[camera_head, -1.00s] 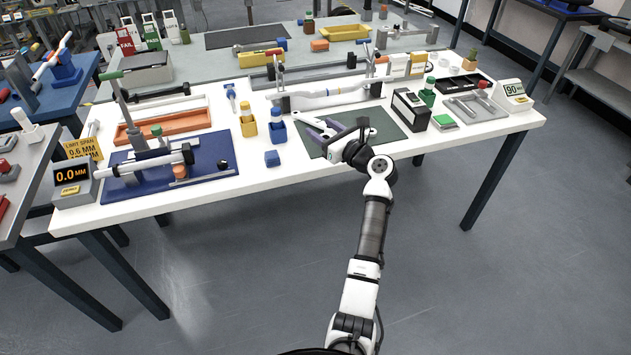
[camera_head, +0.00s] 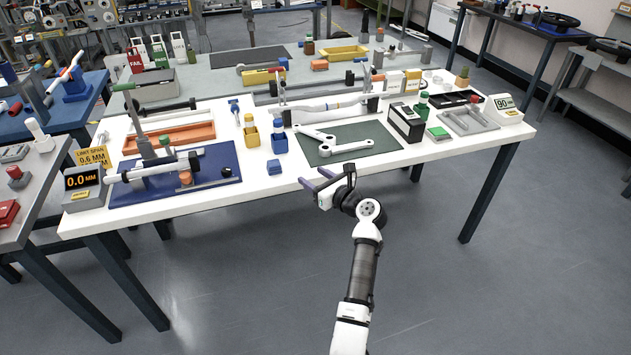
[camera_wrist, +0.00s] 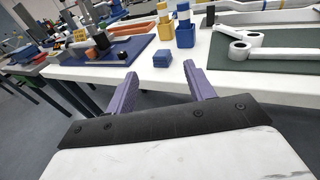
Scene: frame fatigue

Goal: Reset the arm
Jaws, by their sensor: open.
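My gripper (camera_head: 322,180) is open and empty, just off the front edge of the white table (camera_head: 262,190), with its purple fingers pointing at the table. In the wrist view the two fingers of my gripper (camera_wrist: 158,85) are spread apart with nothing between them. My arm reaches up from the bottom of the head view, clear of the table top. A white crank-shaped arm piece (camera_head: 335,143) lies on the dark green mat (camera_head: 375,134) beyond my gripper. That piece also shows at the right of the wrist view (camera_wrist: 262,50).
A small blue block (camera_head: 274,167) sits near the front edge. A blue board (camera_head: 215,165) with a clamped white tube and a 0.0 MM display (camera_head: 82,188) stands at left. A black-and-white box (camera_head: 406,122) stands right of the mat. The floor before the table is clear.

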